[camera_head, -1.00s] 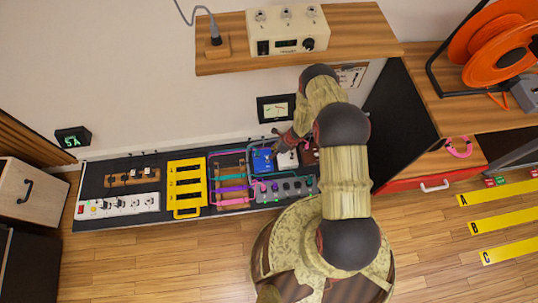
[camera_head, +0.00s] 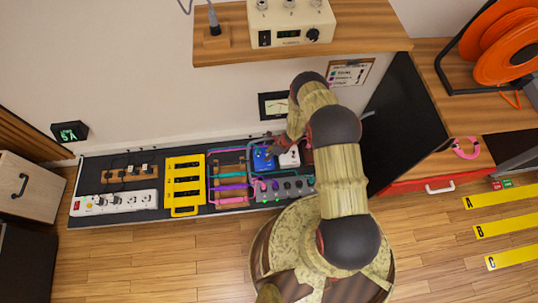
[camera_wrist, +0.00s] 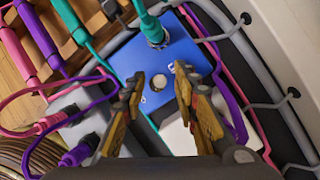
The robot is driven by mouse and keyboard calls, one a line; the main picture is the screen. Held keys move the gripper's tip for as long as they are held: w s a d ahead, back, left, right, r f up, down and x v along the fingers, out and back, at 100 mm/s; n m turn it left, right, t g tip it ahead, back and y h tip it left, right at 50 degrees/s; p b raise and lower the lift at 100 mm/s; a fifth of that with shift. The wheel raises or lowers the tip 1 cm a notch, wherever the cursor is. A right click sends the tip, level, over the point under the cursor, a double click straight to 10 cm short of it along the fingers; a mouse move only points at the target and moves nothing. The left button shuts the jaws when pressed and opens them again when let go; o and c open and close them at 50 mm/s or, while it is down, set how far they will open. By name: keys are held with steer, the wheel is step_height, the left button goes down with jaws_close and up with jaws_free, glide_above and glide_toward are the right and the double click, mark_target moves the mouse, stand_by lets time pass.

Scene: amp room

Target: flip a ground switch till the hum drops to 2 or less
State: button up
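A blue box (camera_head: 262,159) sits on the dark board, left of a white box (camera_head: 290,158). In the wrist view the blue box (camera_wrist: 165,62) has a round silver knob or switch (camera_wrist: 159,82) and a teal plug at its top. My gripper (camera_wrist: 160,78) is open, with its two fingers on either side of the silver knob and nothing held between them. Whether they touch the box I cannot tell. In the head view my gripper (camera_head: 277,146) is at the right edge of the blue box. A meter (camera_head: 274,106) hangs on the wall behind; its reading is too small to tell.
A yellow rack (camera_head: 183,184) and a white power strip (camera_head: 115,203) are further left. A wooden shelf (camera_head: 370,32) overhangs behind. A dark panel (camera_head: 405,130) stands at right.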

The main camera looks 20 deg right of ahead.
mark_target(270, 163)
steer(key=shift+c, duration=1.2)
steer(key=c, duration=0.4)
jaws_close()
steer(key=shift+s+r+t+p, duration=0.1)
steer(key=shift+s+t+p, duration=0.05)
steer(key=shift+t+p, duration=0.2)
steer(key=shift+s+t+p, duration=0.25)
steer(key=shift+t+p, duration=0.3)
steer(key=shift+p, duration=0.05)
steer(key=shift+s+a+n+t+h, duration=0.1)
steer(key=shift+s+n+t+h, duration=0.2)
steer(key=shift+t, duration=0.5)
steer(key=t, duration=0.1)
steer(key=s+t, duration=0.1)
steer(key=shift+a+f+n+t+b, duration=0.1)
steer(key=shift+f+n+t+b, duration=0.2)
steer(key=shift+f+b, duration=0.05)
steer(key=shift+s+n+t+b, duration=0.3)
steer(key=shift+t+b, duration=0.25)
steer(key=shift+t, duration=0.55)
steer(key=shift+w+h, duration=0.1)
steer(key=shift+h, duration=0.2)
